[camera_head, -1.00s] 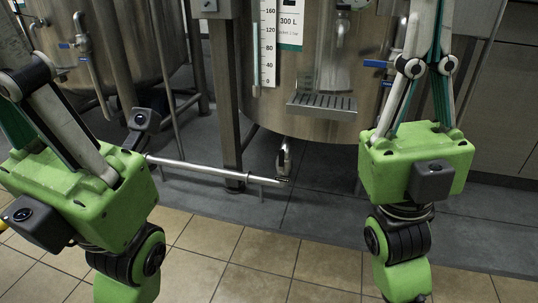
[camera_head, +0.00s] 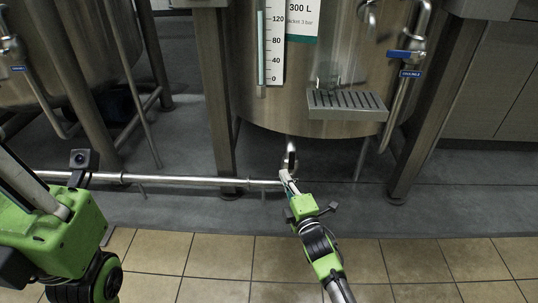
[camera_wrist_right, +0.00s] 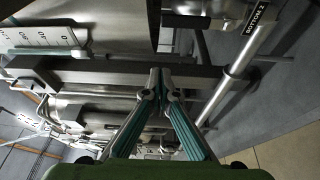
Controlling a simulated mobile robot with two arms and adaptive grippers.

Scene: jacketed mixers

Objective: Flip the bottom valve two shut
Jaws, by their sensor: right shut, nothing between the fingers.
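Bottom valve two (camera_head: 290,157) hangs under the middle of the steel tank, just above the end of a horizontal pipe. Its handle is too small to make out in the head view. In the right wrist view, a black label reading "BOTTOM 2" (camera_wrist_right: 258,18) shows at the upper right, on the pipe. My right gripper (camera_head: 287,178) points up toward the valve, with its tips just below it; I cannot tell whether they touch. In the right wrist view its fingers (camera_wrist_right: 159,82) are together and empty. My left gripper (camera_head: 22,182) is at the left edge, its fingertips cut off.
The jacketed tank (camera_head: 330,75) stands on steel legs, with a drip tray (camera_head: 347,104) on its front. A blue-handled valve (camera_head: 406,54) is at its right. The horizontal pipe (camera_head: 190,181) runs low to the left. The tiled floor in front (camera_head: 430,262) is clear.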

